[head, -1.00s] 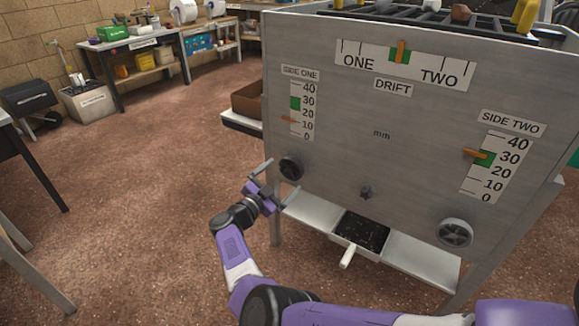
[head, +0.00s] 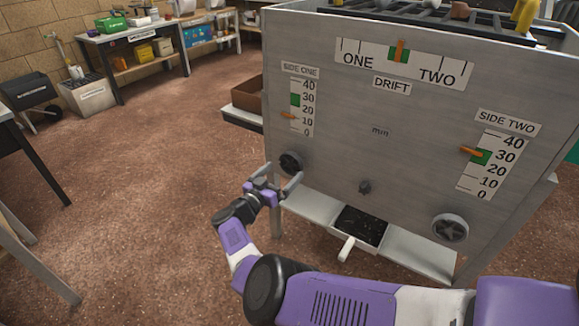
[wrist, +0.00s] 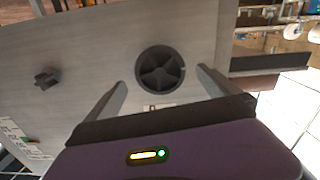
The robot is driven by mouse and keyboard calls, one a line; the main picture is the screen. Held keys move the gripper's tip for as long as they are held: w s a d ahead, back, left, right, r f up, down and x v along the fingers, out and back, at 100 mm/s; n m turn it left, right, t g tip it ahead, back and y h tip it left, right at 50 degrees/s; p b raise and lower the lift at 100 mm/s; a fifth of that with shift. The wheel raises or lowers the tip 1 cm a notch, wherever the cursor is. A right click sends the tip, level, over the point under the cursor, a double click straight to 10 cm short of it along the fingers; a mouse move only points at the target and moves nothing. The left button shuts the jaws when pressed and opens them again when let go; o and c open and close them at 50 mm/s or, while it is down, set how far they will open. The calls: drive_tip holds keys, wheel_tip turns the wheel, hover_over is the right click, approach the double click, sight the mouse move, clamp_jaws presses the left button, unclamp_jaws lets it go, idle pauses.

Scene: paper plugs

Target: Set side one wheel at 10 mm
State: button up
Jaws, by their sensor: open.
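The side one wheel (head: 290,161) is a dark spoked handwheel low on the left of the grey panel. In the wrist view the wheel (wrist: 161,72) sits between the two finger tips. My gripper (head: 283,174) is open just in front of and slightly below it, with a finger to each side and holding nothing. Whether the fingers reach around the rim, I cannot tell. Above the wheel, the side one scale (head: 308,108) runs from 0 to 40 with a green band near 30. Its orange pointer (head: 287,115) stands a little above 10.
The side two wheel (head: 450,228) and its scale (head: 487,172) are at the right. A small star knob (head: 364,187) sits between the wheels. A tray with a white handle (head: 346,248) is below. The brown floor at the left is open.

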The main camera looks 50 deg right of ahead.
sight(289, 165)
drive_tip(key=shift+w+d+b, duration=0.15)
drive_tip(key=shift+d+b, duration=0.65)
drive_tip(key=shift+d, duration=1.1)
drive_tip(key=c, duration=1.4)
drive_tip(key=o, duration=1.4)
drive_tip(key=shift+a, duration=0.1)
drive_tip(key=shift+a+p, duration=0.8)
drive_tip(key=shift+a, duration=1.1)
